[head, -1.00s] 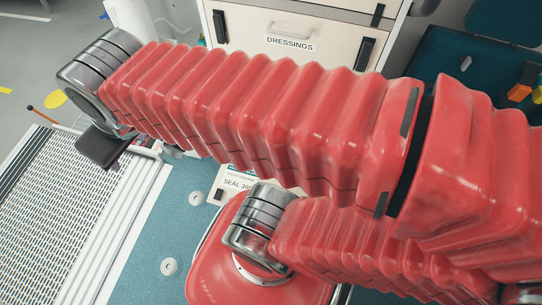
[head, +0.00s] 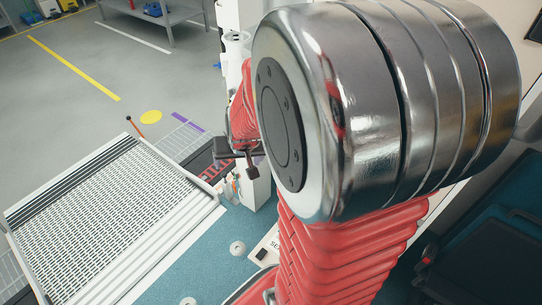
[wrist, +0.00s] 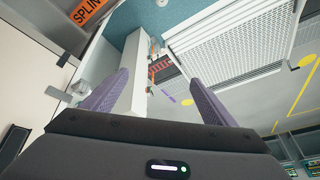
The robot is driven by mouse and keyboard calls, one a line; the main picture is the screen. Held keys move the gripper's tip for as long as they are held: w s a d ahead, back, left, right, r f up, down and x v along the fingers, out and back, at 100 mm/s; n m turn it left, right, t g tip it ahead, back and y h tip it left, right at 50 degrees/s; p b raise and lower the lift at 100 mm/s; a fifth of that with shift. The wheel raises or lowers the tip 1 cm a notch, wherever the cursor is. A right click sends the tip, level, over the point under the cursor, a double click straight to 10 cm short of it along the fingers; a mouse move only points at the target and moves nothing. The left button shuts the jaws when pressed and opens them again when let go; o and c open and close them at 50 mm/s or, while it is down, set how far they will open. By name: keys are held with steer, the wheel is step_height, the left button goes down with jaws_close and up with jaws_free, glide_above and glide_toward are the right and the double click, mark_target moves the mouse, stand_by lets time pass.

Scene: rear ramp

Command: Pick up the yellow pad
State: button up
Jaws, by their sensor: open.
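A flat round yellow disc (head: 151,117) lies on the grey floor beyond the far end of the ramp in the head view; I cannot tell whether it is the pad or a floor marking. No other pad shape is clear. Small yellow patches also show on the floor in the wrist view, one beside a purple mark (wrist: 187,102). My gripper (head: 240,155) is partly hidden by my arm in the head view. In the wrist view its two purple fingers (wrist: 155,85) are apart with nothing between them.
A ribbed ramp (head: 110,215) with pale side rails is at left, with an orange-tipped rod (head: 136,127) near its far corner. An orange label (wrist: 88,10) shows in the wrist view. A grey bench (head: 175,12) stands far back. Open floor lies between.

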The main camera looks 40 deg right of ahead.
steer(key=s+d+f+m+g+h, duration=0.1)
steer(key=s+d+f+m, duration=0.2)
steer(key=d+f, duration=0.55)
steer(key=s+d+f+m+g+h, duration=0.1)
steer(key=s+d+f+m, duration=0.1)
steer(key=d+f, duration=0.65)
steer(key=s+d+f+m+g, duration=0.1)
steer(key=s+d+f+m, duration=0.1)
steer(key=s+f, duration=0.6)
steer(key=s+d+f+m+g+h, duration=0.1)
steer(key=s+d+f+m, duration=0.1)
steer(key=s+f, duration=0.6)
step_height(320, 180, down, 4)
steer(key=shift+s+d+r+m, duration=0.1)
steer(key=shift+s+d+m, duration=0.05)
steer(key=shift+s+m, duration=0.25)
steer(key=shift+x, duration=4.3)
